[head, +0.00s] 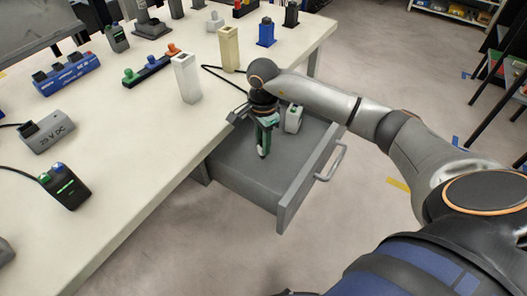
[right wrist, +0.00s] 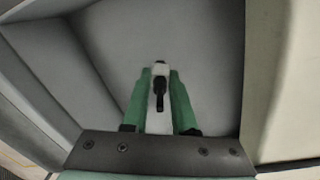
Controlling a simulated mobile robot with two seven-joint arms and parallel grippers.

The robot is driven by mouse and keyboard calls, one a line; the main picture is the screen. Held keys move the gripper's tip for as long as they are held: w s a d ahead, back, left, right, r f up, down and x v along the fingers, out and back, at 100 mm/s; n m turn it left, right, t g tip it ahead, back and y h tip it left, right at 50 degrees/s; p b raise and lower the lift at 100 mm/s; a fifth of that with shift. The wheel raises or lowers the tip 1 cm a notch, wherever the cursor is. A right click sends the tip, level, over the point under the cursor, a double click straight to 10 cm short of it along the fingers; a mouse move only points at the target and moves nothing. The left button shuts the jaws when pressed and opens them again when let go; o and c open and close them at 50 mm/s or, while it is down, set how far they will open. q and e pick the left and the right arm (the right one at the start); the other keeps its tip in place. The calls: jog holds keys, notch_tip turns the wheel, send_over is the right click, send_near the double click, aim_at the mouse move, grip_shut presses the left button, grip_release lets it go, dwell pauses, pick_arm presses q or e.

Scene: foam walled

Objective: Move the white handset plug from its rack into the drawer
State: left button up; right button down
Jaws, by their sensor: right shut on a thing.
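My right gripper (head: 263,146) has green fingers pointing down into the open grey drawer (head: 230,172). It is shut on the white handset plug (head: 262,154), of which only a small white part shows between the fingers. In the right wrist view the plug (right wrist: 160,70) is a narrow white body with a dark part on it, between the two green fingers (right wrist: 158,92). The plug is over the drawer floor; whether it touches the floor I cannot tell. The rack cannot be told for sure. My left gripper is not in view.
The front of the drawer floor is clear; the drawer front has a handle (head: 332,163).

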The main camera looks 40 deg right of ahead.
jog(key=shift+f, duration=1.95)
jog(key=shift+b, duration=0.3)
jog(key=shift+f, duration=0.2)
jog(key=c, duration=0.7)
grip_release()
jog(key=shift+r, duration=0.1)
